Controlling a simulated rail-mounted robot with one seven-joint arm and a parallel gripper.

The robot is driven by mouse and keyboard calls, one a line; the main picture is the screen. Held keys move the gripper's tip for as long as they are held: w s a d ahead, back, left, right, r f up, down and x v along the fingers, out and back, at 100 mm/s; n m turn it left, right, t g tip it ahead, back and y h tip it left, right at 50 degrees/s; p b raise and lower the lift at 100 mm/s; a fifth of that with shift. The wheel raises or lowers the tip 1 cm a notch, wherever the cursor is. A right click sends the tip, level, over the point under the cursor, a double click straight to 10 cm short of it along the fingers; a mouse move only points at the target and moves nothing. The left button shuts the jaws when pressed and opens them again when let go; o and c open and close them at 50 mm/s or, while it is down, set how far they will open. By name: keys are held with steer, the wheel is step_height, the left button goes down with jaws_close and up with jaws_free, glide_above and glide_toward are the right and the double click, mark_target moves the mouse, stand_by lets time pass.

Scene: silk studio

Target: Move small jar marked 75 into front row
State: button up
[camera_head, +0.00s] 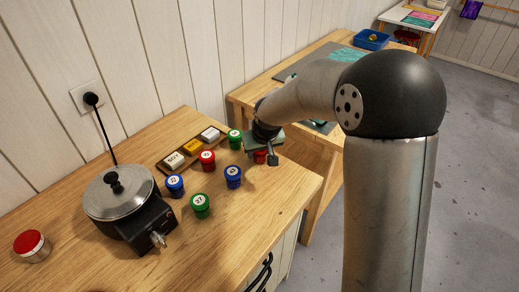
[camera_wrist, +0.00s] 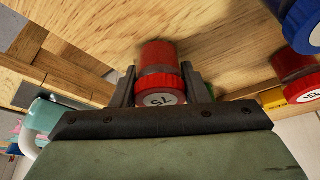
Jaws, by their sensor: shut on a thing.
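A small jar with a red lid (camera_wrist: 158,92) sits between the fingers of my gripper (camera_wrist: 158,88) in the wrist view. The round white label on its lid reads 75, seen upside down. My gripper is shut on it. In the head view my gripper (camera_head: 268,152) is over the right part of the wooden table, and part of the red jar (camera_head: 260,157) shows beneath it. Whether the jar touches the table is hard to tell. Left of it stand a green jar (camera_head: 235,139), a red jar (camera_head: 207,160), two blue jars (camera_head: 175,185) (camera_head: 233,177) and a green jar marked 27 (camera_head: 201,205).
A wooden rack (camera_head: 190,152) with labelled blocks lies behind the jars. The front right of the wooden table (camera_head: 270,205) is clear. A second table with a cutting mat stands beyond.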

steer(key=shift+f, duration=0.1)
steer(key=o, duration=1)
steer(key=shift+r, duration=0.35)
steer(key=v, duration=1.2)
steer(key=s+d+f+m+g, duration=0.1)
steer(key=s+d, duration=0.3)
steer(key=s, duration=0.5)
steer(key=s+d+f+m+g+h, duration=0.1)
steer(key=s+d+f, duration=0.2)
steer(key=s, duration=0.6)
steer(key=s+d+f+m+g+b, duration=0.1)
steer(key=s+d+f, duration=0.2)
steer(key=s+d, duration=0.4)
steer(key=shift+s+m+g, duration=0.4)
steer(key=shift+s, duration=0.55)
